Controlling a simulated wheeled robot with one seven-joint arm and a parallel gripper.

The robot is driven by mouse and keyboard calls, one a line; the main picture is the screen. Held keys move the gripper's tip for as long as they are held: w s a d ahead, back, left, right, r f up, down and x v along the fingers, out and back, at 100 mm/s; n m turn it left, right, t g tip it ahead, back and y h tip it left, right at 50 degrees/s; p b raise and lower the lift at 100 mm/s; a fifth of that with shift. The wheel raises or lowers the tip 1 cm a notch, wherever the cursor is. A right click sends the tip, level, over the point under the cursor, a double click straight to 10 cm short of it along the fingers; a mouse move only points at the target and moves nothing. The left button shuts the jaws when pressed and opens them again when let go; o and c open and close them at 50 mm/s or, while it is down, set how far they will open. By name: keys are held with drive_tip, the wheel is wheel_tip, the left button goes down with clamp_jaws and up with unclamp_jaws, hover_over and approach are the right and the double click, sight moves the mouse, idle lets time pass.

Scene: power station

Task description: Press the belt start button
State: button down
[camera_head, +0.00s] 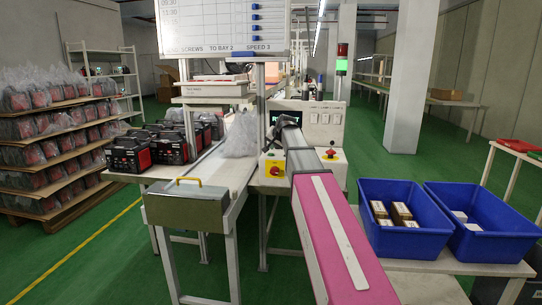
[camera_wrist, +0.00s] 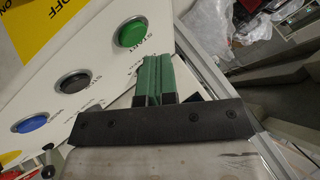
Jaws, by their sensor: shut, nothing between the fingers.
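A green round button (camera_wrist: 132,33) with a label that seems to read START sits on a pale panel (camera_wrist: 98,60) in the wrist view. A dark button (camera_wrist: 72,79) and a blue button (camera_wrist: 30,121) lie in a row with it towards the lower left. My gripper (camera_wrist: 152,58) has its green fingers together with nothing between them. The fingertips are just below and right of the green button in the picture; I cannot tell their height above the panel. In the head view my arm reaches forward to the control station, hiding part of it.
In the head view, a yellow box with a red rotary switch (camera_head: 273,165) and a red emergency button (camera_head: 330,154) flank my arm. Blue bins (camera_head: 402,243) stand at right, and a grey-green case with a yellow handle (camera_head: 187,208) is at left. A green-lit signal tower (camera_head: 341,65) stands behind.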

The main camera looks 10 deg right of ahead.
sight(272, 154)
drive_tip(key=shift+r, duration=2.4)
